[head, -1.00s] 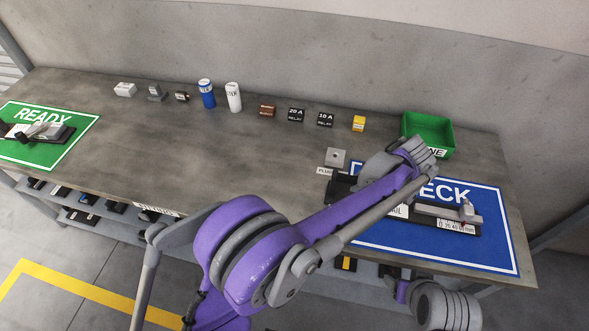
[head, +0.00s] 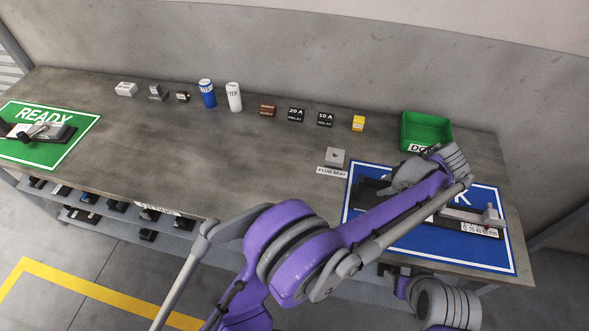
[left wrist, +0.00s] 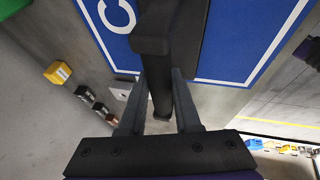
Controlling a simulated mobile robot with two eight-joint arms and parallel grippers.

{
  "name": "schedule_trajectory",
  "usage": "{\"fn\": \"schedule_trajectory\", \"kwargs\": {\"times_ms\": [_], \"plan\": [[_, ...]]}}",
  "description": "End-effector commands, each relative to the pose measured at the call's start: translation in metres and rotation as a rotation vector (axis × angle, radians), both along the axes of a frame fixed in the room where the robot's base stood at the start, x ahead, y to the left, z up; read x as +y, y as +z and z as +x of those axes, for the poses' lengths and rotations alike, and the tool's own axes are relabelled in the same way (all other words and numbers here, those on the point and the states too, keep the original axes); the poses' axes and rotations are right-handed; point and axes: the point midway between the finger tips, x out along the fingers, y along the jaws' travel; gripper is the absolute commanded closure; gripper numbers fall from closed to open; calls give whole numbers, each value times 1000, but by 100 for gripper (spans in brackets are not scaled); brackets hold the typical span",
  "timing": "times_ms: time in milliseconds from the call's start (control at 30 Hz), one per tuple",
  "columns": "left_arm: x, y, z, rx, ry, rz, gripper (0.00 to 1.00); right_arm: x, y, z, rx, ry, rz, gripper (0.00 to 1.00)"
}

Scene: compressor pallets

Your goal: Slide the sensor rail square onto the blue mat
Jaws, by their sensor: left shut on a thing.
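The sensor rail (head: 375,192) is a long dark bar with a grey slider and a white scale near its right end. It lies on the blue mat (head: 440,254), roughly in line with the mat's long edges, its right end close to the mat's right edge. My left arm hides its middle. My left gripper (head: 408,180) is over the rail's left part, its fingertips hidden in the head view. In the left wrist view the fingers (left wrist: 160,86) are shut on a dark upright part of the rail (left wrist: 180,35). My right gripper is not in view.
A green bin (head: 427,128) stands behind the mat. A grey plug seat (head: 336,157) lies left of it. Several small parts line the back of the table. A green mat (head: 70,150) with another rail is at the far left. The table's middle is clear.

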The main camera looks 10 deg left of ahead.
Motion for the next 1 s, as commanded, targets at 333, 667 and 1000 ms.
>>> {"fn": "schedule_trajectory", "kwargs": {"times_ms": [333, 667, 1000], "plan": [[-2, -4, -1, 4, -3, -7, 54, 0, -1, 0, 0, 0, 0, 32], [-1, -2, -1, 2, -1, -3, 34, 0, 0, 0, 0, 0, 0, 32], [-13, 29, -10, 2, -4, -2, 34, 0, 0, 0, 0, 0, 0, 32]]}}
